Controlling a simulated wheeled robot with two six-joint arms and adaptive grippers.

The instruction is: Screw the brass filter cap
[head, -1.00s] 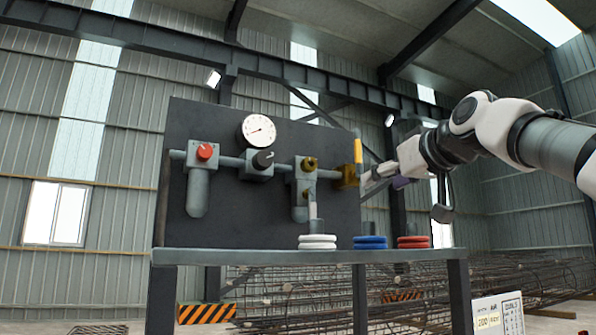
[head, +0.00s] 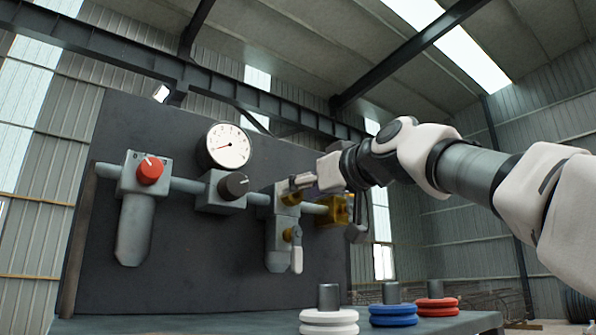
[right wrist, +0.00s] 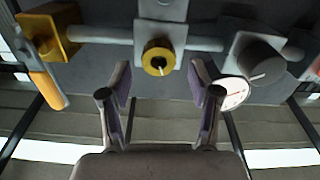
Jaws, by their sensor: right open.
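The brass filter cap (head: 291,198) is on the grey filter unit of the dark panel. In the right wrist view the round brass cap (right wrist: 158,60) faces me, with a dark hole in its middle. My right gripper (head: 300,182) is at the cap in the head view and partly covers it. In the right wrist view my right gripper (right wrist: 163,88) is open, with its two purple-padded fingers apart. The cap shows ahead of the gap between the fingers. My left gripper is not in view.
The panel carries a red knob (head: 149,170), a round gauge (head: 228,146), a black knob (head: 234,185) and a brass valve (head: 335,210). A small lever (head: 297,258) hangs below the cap. White (head: 329,320), blue (head: 393,314) and red rings (head: 437,307) sit on the bench.

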